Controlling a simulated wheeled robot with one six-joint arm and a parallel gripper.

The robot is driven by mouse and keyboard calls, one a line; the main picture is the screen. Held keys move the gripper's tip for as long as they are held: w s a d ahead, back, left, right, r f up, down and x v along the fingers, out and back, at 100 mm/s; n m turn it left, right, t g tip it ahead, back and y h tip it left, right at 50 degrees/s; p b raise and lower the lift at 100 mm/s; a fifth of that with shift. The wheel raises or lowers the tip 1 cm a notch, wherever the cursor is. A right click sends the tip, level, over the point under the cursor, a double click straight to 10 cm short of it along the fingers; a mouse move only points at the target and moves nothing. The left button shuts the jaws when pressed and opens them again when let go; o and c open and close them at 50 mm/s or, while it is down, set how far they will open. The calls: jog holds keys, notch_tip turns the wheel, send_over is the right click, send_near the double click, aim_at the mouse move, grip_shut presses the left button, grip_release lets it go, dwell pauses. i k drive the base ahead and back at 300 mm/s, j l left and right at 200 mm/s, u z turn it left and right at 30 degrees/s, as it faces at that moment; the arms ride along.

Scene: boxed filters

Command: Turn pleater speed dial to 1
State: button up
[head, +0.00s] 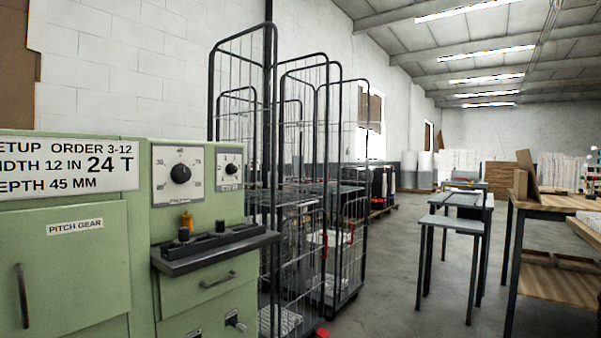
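A green machine (60,240) stands at the left with its control panel facing me. A larger dial (180,174) has a round black knob on a white plate with a numbered scale; a 40 seems to stand at its top. A smaller dial (231,169) with a black knob sits just to its right on its own white plate. No name is readable on either dial, so I cannot tell which is the pleater speed dial. The pointer settings are too small to read surely. My gripper is not in view, and nothing touches the dials.
Below the dials, a dark ledge (215,250) with black knobs juts out; an orange piece (186,220) is above it. A sign (65,168) reads 24 T; another reads PITCH GEAR (75,227). Wire cage trolleys (325,200) stand close right. Floor is open before the tables (545,202).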

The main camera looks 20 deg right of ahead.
aim_at(230, 169)
jog(key=z, duration=0.25)
jog(key=i+l, duration=0.15)
jog(key=i, duration=0.45)
jog(key=i+l, duration=0.15)
jog(key=i, duration=0.45)
jog(key=j+u, duration=0.05)
